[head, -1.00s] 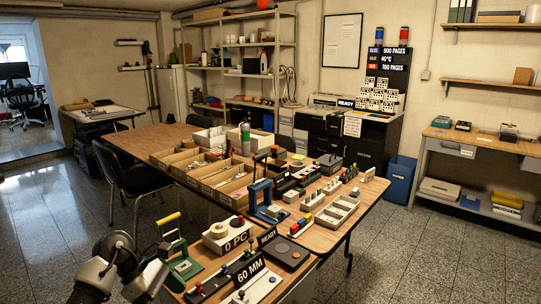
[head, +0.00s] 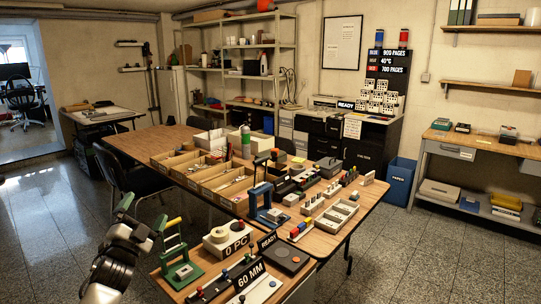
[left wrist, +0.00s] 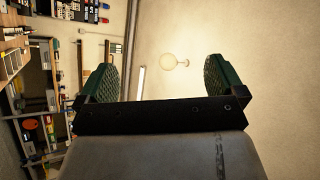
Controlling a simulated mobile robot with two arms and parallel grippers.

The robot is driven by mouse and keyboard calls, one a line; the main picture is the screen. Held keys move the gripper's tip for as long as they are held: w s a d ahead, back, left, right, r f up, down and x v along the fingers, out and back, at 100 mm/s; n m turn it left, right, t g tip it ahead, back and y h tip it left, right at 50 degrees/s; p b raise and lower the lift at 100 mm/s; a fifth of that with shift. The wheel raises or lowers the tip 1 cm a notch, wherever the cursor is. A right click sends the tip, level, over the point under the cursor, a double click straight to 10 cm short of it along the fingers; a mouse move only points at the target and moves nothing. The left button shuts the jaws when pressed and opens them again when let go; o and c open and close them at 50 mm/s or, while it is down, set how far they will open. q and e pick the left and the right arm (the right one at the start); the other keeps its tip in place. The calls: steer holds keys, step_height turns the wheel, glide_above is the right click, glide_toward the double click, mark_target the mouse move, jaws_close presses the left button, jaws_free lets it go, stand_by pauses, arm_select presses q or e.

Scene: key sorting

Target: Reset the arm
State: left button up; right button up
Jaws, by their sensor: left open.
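My left gripper (head: 134,207) is at the lower left of the head view, raised in front of the table's near left corner and pointing upward. In the left wrist view its two green ridged fingers (left wrist: 158,78) stand wide apart with nothing between them. That view looks toward the ceiling and wall, with the room turned on its side. My right gripper is not in view.
Floor (head: 50,215) on the left is clear.

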arm_select(q)
steer(key=s+a+f+n+g+y, duration=0.15)
steer(key=f+n+g+y, duration=0.35)
steer(key=f, duration=0.8)
steer(key=s+f+n+g, duration=0.25)
steer(key=f+n, duration=0.35)
steer(key=f, duration=0.7)
steer(key=s+d+f+g, duration=0.15)
steer(key=s+f, duration=0.25)
steer(key=f, duration=0.4)
steer(key=s+f+g, duration=0.2)
steer(key=s+f, duration=0.3)
steer(key=f, duration=0.3)
steer(key=s+d+f+g, duration=0.35)
steer(key=s+f, duration=0.75)
steer(key=s, duration=0.4)
steer(key=s+d+f+g, duration=0.2)
steer(key=s+f+g, duration=0.2)
steer(key=s+f, duration=0.95)
steer(key=s+d+f+g+h, duration=0.1)
steer(key=s+d+g, duration=0.1)
steer(key=s, duration=1.8)
steer(key=shift+d+g, duration=0.2)
steer(key=shift+g, duration=0.45)
steer(key=shift+w, duration=0.1)
